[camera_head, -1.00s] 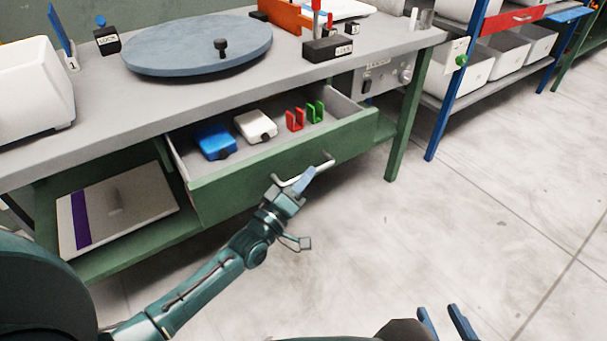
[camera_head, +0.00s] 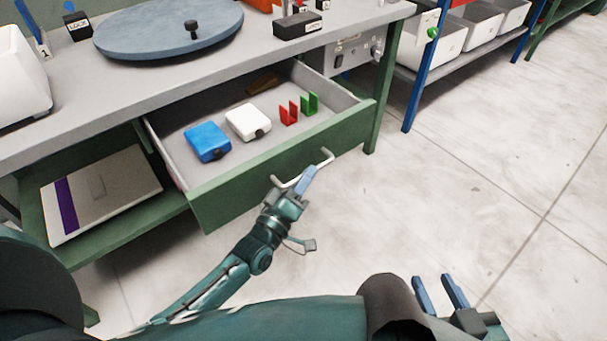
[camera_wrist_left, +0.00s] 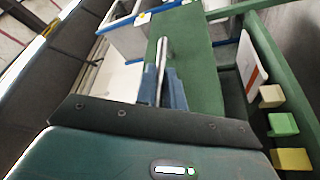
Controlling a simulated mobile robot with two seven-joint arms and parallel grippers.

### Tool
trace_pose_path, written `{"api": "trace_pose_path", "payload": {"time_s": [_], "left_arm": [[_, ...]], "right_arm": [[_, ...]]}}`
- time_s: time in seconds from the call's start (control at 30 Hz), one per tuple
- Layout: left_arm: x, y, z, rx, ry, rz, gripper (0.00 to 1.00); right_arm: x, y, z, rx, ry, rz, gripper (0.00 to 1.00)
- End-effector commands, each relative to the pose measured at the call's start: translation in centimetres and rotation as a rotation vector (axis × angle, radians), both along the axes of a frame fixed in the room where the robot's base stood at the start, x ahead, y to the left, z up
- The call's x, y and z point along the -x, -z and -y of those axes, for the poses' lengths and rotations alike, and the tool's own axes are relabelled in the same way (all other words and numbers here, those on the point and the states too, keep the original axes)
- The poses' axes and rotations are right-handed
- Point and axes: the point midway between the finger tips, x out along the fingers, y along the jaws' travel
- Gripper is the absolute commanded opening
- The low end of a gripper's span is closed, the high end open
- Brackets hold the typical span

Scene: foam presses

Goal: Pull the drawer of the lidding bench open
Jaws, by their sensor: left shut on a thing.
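The green drawer (camera_head: 228,197) of the lidding bench (camera_head: 95,112) stands well out from under the grey top. My left gripper (camera_head: 299,184) is shut on the drawer's metal bar handle (camera_head: 325,158); the handle also runs between the fingers in the left wrist view (camera_wrist_left: 162,58). Inside the drawer lie a blue box-like item (camera_head: 207,141), a white one (camera_head: 248,121), a red clip (camera_head: 288,112), a green clip (camera_head: 309,102) and a brown item (camera_head: 262,83) at the back. My right gripper (camera_head: 440,291) is at the bottom, its fingers apart and empty.
A grey case with a purple stripe (camera_head: 100,190) lies on the lower shelf. A bin rack (camera_head: 437,52) stands at right. The floor (camera_head: 470,170) is clear.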

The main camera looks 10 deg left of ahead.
Motion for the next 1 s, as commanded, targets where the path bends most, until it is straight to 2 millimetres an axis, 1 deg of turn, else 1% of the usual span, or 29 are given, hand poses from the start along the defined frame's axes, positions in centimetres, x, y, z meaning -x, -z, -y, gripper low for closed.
{"api": "trace_pose_path", "payload": {"time_s": [0.13,0.17,0.4,0.67,0.77,0.87,1.0], "left_arm": [[0.0,0.1,0.0,-0.001,-0.001,-0.001,0.0],[0.0,0.1,0.0,-0.001,-0.001,-0.001,0.12],[0.0,0.0,0.0,0.0,-0.001,-0.001,0.32],[0.1,0.0,-0.1,0.0,-0.001,-0.001,0.32],[0.7,0.2,-0.3,-0.002,0.0,-0.002,0.32],[2.1,0.6,-0.8,-0.001,0.0,-0.004,0.32],[5.1,1.2,-1.7,-0.002,0.0,-0.006,0.32]], "right_arm": [[0.0,0.0,0.0,-0.001,-0.001,-0.001,0.36],[0.0,0.0,0.0,-0.001,-0.001,-0.001,0.36],[0.1,0.2,-0.1,-0.001,-0.003,-0.006,0.36],[0.1,0.3,-0.2,-0.001,-0.003,-0.007,0.36],[0.1,0.2,-0.2,-0.001,-0.002,-0.008,0.36],[0.1,0.0,-0.2,-0.005,-0.001,-0.007,0.36],[0.1,-0.4,-0.1,-0.01,0.001,-0.004,0.36]]}}
